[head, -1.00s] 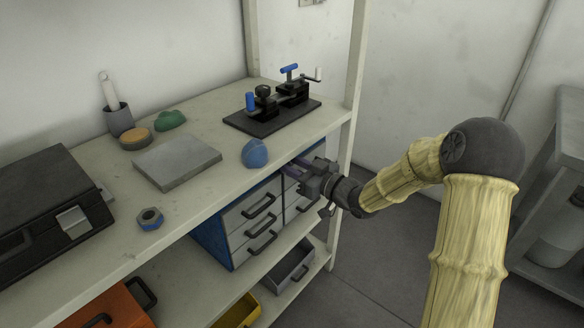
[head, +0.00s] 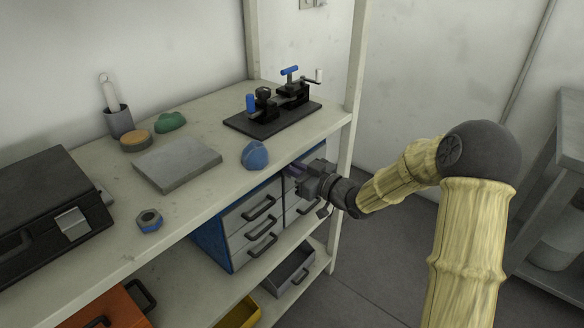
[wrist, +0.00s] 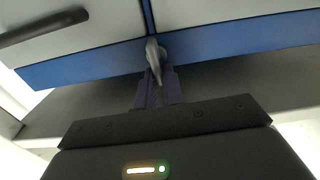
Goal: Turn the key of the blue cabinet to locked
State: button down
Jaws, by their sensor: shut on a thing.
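The blue cabinet (head: 208,243) with grey drawer fronts stands on the shelf under the worktop. A grey metal key (wrist: 153,52) sticks out at the blue frame by the gap between two drawers. My gripper (wrist: 158,88) has its purple fingers shut on the key, which shows tilted slightly. In the head view my gripper (head: 300,170) is at the cabinet's upper front, just under the worktop edge. The key is hidden there, and the lock's marks cannot be made out.
The worktop (head: 190,205) edge is close above my gripper, with a blue knob-like object (head: 255,155) near it. A shelf post (head: 343,190) stands close behind my gripper. Grey (head: 290,272) and yellow (head: 240,314) bins are below.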

jog(key=shift+d+f, duration=0.1)
jog(key=shift+s+a+f+n+b, duration=0.25)
jog(key=shift+f+n+b, duration=0.1)
jog(key=shift+n+b, duration=2.65)
jog(key=shift+s+a+f+n+b, duration=0.2)
jog(key=shift+f+n+b, duration=0.1)
jog(key=shift+n+b, duration=2.6)
jog(key=shift+s+a+f+n+b, duration=0.25)
jog(key=shift+f+n+b, duration=0.1)
jog(key=shift+n+b, duration=2.65)
jog(key=shift+d, duration=0.15)
jog(key=c, duration=1.5)
grip_release()
jog(key=shift+r, duration=0.1)
